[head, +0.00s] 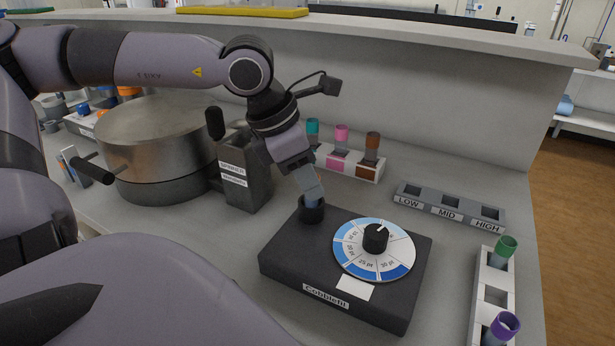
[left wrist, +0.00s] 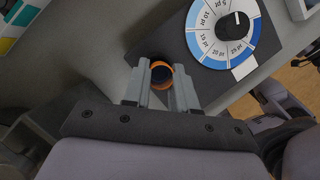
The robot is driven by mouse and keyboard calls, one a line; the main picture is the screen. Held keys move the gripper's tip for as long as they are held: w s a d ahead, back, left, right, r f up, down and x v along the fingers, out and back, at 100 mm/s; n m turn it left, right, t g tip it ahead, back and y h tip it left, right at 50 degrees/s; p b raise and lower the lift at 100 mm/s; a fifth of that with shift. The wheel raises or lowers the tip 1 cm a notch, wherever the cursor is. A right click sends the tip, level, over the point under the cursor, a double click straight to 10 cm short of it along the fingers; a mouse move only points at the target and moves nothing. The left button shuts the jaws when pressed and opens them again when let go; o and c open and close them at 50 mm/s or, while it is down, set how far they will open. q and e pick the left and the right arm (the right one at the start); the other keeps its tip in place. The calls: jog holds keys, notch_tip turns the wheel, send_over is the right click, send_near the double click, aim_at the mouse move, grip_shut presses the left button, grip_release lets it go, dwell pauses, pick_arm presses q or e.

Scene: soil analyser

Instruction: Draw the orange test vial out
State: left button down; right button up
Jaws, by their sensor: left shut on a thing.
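The orange test vial (left wrist: 161,66) shows in the left wrist view as an orange rim with a dark middle between my fingertips. My left gripper (left wrist: 160,82) is shut on it. In the head view my left gripper (head: 311,190) points down at the round black socket (head: 312,211) at the back left corner of the black analyser (head: 290,265). The fingers hide the vial there, and I cannot tell how deep it sits in the socket. My right gripper is not in view.
The analyser's dial (head: 375,239) is right of the socket. Behind stands a white rack (head: 350,168) with teal, pink and brown vials. A grey LOW/MID/HIGH rack (head: 450,207) and a white rack (head: 494,296) with green and purple vials are right. A metal pot (head: 155,140) stands left.

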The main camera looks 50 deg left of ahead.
pick_arm(q)
jog(key=shift+r+p, duration=1.6)
jog(key=shift+r, duration=1.4)
